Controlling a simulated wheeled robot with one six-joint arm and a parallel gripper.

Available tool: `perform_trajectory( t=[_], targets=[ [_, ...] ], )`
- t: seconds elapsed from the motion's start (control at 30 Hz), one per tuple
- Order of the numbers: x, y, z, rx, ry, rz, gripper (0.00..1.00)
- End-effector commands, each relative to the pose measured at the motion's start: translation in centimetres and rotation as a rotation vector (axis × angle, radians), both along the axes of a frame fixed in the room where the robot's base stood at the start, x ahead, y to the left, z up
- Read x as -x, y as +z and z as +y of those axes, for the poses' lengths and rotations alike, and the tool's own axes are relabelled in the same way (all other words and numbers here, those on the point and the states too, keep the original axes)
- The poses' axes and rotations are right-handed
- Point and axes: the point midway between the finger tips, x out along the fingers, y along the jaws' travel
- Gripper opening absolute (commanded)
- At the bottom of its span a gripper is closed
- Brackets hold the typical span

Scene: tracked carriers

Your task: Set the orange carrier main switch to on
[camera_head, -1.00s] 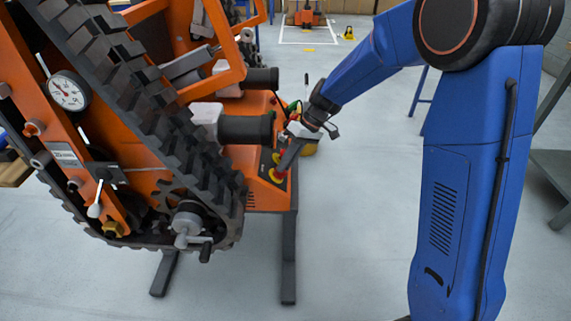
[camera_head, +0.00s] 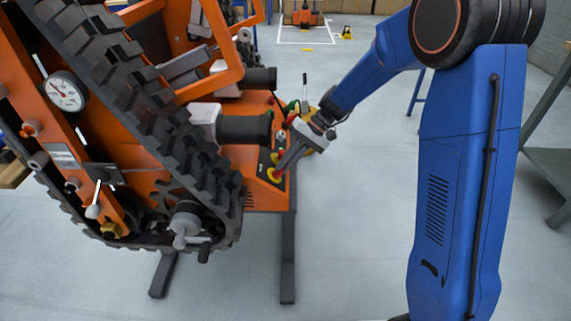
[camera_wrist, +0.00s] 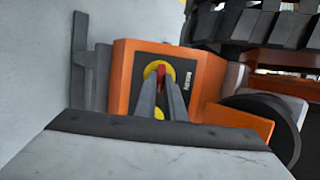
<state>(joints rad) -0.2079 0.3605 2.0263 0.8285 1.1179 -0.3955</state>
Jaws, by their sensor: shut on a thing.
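The orange carrier (camera_head: 262,196) stands at left, with a black switch panel on its end. In the wrist view the panel (camera_wrist: 184,98) carries a yellow disc (camera_wrist: 149,70) with a red switch handle (camera_wrist: 161,69) on it. My gripper (camera_wrist: 161,84) is shut on this red handle, one finger on each side. The handle lies roughly upright in the wrist picture; much of it is hidden between the fingers. In the head view my gripper (camera_head: 279,170) reaches down to the yellow disc (camera_head: 272,176) at the panel's near end.
Another yellow part (camera_wrist: 158,113) shows between my fingers. Black cylinders (camera_head: 243,129) and a dark track (camera_head: 140,95) are close on the carrier's left. A red-and-green item (camera_head: 293,110) is beyond the panel. The floor (camera_head: 345,220) right of the carrier is clear.

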Motion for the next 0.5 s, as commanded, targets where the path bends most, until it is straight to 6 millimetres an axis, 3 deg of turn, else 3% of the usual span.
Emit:
perform_trajectory(
  t=[0.43,0.5],
  targets=[
    [-0.09,0.00,-0.07,0.000,-0.009,0.005,0.00],
    [-0.09,0.01,-0.06,0.000,-0.009,0.005,0.21]
  ],
)
